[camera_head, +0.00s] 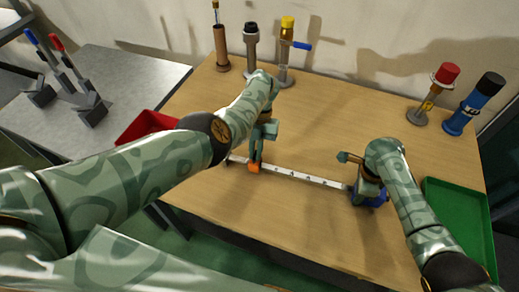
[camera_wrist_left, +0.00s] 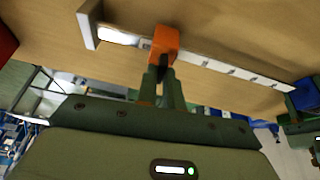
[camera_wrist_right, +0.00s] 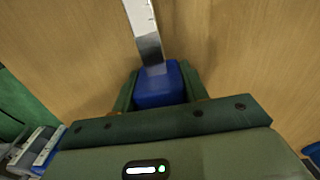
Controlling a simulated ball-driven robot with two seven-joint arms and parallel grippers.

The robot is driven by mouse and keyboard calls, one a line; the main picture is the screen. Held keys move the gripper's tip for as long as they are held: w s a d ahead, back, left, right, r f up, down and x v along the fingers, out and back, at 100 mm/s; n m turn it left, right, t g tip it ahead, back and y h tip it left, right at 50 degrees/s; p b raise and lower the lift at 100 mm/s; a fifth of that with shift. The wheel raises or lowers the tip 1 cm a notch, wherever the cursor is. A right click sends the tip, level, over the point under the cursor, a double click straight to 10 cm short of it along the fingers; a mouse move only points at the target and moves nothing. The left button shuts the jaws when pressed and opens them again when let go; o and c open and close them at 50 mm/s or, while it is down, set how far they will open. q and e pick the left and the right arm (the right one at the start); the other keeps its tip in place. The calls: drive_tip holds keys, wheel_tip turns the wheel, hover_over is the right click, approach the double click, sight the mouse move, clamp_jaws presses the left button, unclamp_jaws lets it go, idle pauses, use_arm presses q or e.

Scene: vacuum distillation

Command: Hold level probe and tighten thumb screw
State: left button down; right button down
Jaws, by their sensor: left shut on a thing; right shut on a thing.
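The level probe is a white graduated bar (camera_head: 300,178) lying across the front of the table, with an orange block (camera_head: 254,167) near its left end and a blue block (camera_head: 377,199) at its right end. My left gripper (camera_head: 257,157) is at the orange block. In the left wrist view its fingers (camera_wrist_left: 161,82) are nearly together on a small dark piece under the orange block (camera_wrist_left: 165,41), which looks like the thumb screw; the fingers mostly hide it. My right gripper (camera_wrist_right: 161,88) is shut on the blue block (camera_wrist_right: 157,90), one finger on each side.
A green tray (camera_head: 436,187) lies at the right and a red tray (camera_head: 130,131) at the left. Several tube-like items, including a yellow-capped one (camera_head: 288,22) and a red-capped one (camera_head: 447,69), stand along the back. The table's middle behind the bar is clear.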

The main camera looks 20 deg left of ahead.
use_arm(q)
drive_tip(key=shift+m, duration=0.5)
drive_tip(key=c, duration=1.5)
unclamp_jaws()
drive_tip(key=v, duration=0.7)
drive_tip(key=shift+w+d+r, duration=0.15)
drive_tip(key=shift+d+r, duration=0.05)
drive_tip(key=shift+r, duration=0.05)
